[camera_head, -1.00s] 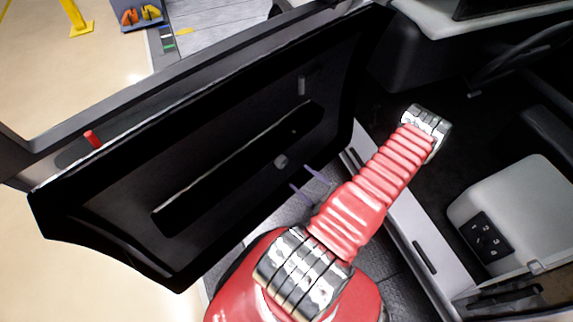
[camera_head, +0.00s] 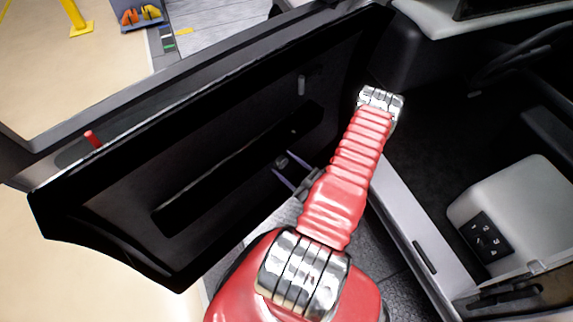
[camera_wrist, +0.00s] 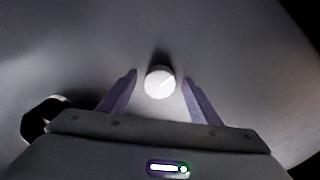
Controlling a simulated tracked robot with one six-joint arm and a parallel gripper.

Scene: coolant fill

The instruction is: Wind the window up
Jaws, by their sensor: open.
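The vehicle door (camera_head: 100,225) stands open on the left, with a dark inner panel. A small round pale knob with a line on its face sits on that panel; it shows clearly in the wrist view (camera_wrist: 160,83). My gripper (camera_head: 281,161) is at the door panel, its two purple fingers open. In the wrist view the fingers (camera_wrist: 160,77) lie to the left and right of the knob, with a gap on each side. In the head view the knob is small and dim between the fingertips. No window glass can be made out.
A long dark recess (camera_head: 215,180) runs along the door panel near the knob. A small grey handle (camera_head: 301,85) sits higher up, and a red pin (camera_head: 92,139) tops the door's edge. The seat-side console with numbered buttons (camera_head: 486,236) is at right.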

